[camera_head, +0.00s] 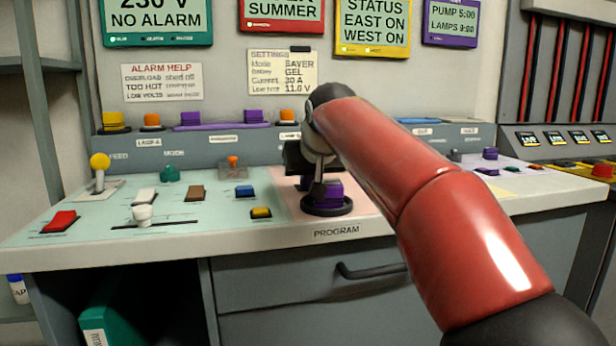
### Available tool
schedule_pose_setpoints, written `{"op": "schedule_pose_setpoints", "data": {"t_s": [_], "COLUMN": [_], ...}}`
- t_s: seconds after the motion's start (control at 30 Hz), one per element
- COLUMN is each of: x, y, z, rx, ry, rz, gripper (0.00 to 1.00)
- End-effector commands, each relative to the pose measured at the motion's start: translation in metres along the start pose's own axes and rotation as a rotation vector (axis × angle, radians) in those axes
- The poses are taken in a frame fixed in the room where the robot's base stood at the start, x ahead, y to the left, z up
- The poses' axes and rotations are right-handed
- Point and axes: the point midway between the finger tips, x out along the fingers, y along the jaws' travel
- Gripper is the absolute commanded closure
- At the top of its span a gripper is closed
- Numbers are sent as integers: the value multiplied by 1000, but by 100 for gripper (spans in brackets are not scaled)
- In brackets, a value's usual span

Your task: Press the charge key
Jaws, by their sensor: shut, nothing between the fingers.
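My gripper (317,191) is shut and empty, pointing down over the pink panel area marked PROGRAM at the middle of the desk. A purple block-shaped control (329,194) on a round dark base (328,208) stands right at its fingertips. I cannot tell whether the fingers touch it. My red arm comes in from the lower right and hides much of the pink panel and whatever lies behind it. No label reading CHARGE is legible, so I cannot tell which control is the charge key.
Left of my gripper are a yellow-ball lever (100,162), a red key (60,221), a white slider knob (142,213), a blue key (245,191) and a yellow key (261,212). Purple and orange controls line the raised back ledge (200,150). A drawer handle (372,271) juts out below.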

Motion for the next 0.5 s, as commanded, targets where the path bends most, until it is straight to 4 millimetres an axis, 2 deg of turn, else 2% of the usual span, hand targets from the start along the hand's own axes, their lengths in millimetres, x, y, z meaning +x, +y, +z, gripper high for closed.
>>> {"op": "schedule_pose_setpoints", "data": {"t_s": [0.03,0.17,0.37,0.5], "x": [7,-2,-34,-64], "y": [0,1,4,4], "z": [5,-4,-30,-28], "rx": [0,1,1,2], "ry": [-23,-21,-5,3], "rz": [0,0,2,2], "gripper": [100,100,100,100]}}
